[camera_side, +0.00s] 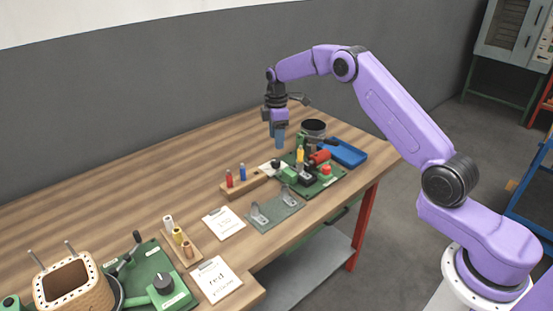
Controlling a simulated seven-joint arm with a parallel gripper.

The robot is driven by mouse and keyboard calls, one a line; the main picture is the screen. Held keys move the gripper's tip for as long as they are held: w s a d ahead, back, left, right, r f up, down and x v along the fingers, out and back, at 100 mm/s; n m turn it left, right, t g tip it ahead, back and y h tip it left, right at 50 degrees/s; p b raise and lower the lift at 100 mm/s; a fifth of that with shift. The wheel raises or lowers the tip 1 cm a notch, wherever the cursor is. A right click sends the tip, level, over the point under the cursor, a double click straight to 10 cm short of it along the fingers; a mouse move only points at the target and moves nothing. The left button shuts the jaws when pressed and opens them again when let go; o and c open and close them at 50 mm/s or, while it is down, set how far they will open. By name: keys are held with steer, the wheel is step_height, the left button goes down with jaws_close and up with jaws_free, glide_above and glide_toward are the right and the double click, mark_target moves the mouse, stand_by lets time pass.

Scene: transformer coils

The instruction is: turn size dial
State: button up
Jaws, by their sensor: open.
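A black round dial (163,283) sits on the green machine base (150,265) at the lower left of the table. It has a pale label next to it, too small to read. I take this to be the size dial, but another dark knob (276,163) shows near the small green board, so I cannot be sure. My gripper (279,141) points down over the far part of the table, well away from the lower-left dial. Its fingers are open and look empty, and they are small in this view.
A tan square coil former (66,284) stands at the lower left. Two clipboards (223,222), a grey plate with brackets (274,213), and wooden holders (242,187) lie mid-table. A blue tray (347,153) and black bowl (313,129) are near my gripper. The back-left table is clear.

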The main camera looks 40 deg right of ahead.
mark_target(277, 160)
step_height(277, 160, down, 9)
stand_by(0.3)
steer(key=c, duration=1)
